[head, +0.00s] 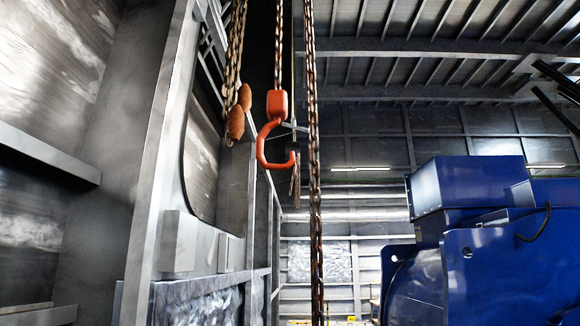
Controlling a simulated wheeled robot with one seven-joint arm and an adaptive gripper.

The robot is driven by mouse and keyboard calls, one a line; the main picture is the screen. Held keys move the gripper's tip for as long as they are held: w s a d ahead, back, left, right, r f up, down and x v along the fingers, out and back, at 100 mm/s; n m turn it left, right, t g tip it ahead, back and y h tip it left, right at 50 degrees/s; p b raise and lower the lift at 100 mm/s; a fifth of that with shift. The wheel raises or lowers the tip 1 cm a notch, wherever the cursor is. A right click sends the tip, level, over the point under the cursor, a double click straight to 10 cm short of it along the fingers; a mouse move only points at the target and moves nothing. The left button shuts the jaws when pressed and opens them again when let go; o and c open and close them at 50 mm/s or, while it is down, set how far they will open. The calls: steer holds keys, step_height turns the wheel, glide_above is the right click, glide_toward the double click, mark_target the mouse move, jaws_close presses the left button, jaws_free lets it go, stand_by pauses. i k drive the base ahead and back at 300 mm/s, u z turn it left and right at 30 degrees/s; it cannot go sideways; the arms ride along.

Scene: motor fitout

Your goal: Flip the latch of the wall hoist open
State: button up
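An orange hoist hook (264,145) hangs from a chain at the centre left of the head view. Its block (277,104) is at the top and its open curve faces up and to the right. I cannot make out the latch clearly; a thin grey piece (294,127) shows just right of the hook, and I cannot tell whether it is part of it. A rusty chain (313,180) hangs to the right of the hook, nearer to me, and runs down out of view. My gripper is not in view.
Another chain (236,45) with orange-brown ends (236,122) hangs left of the hook. A grey metal wall frame (155,150) stands on the left. A large blue machine (470,245) fills the lower right. The space between hook and machine looks open apart from the chain.

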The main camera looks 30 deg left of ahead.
mark_target(292, 126)
steer(key=u, duration=1.2)
steer(key=k, duration=0.4)
steer(key=z, duration=0.8)
